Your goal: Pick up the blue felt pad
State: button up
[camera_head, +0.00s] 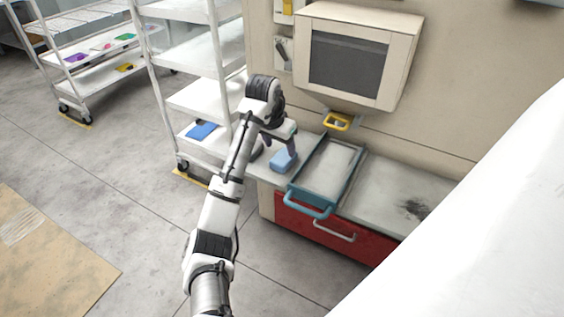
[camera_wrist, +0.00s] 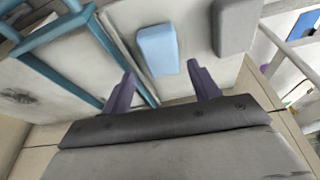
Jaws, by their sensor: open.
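The blue felt pad (camera_head: 283,160) is a light blue block on the grey counter, just left of the teal-framed tray. It also shows in the wrist view (camera_wrist: 158,51), lying beyond and roughly between my two purple fingers. My gripper (camera_wrist: 163,86) is open and empty, with a gap between the fingertips and the pad in the picture. In the head view my gripper (camera_head: 280,142) is over the counter, close to the pad and partly covering its upper side. I cannot tell the exact height of the fingers above the pad.
A teal tray (camera_head: 296,187) with handles stands right beside the pad. A grey block (camera_wrist: 236,27) lies on the pad's other side. A wall-mounted box (camera_head: 408,68) and yellow handle (camera_head: 337,121) are behind. A white shelf cart (camera_head: 200,98) stands left, holding a flat blue item (camera_head: 201,131).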

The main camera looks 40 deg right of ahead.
aim_at(283, 157)
jog(key=shift+p+x, duration=0.4)
jog(key=shift+x, duration=2.75)
jog(key=shift+w+d, duration=0.1)
jog(key=shift+w, duration=0.05)
jog(key=shift+c, duration=0.3)
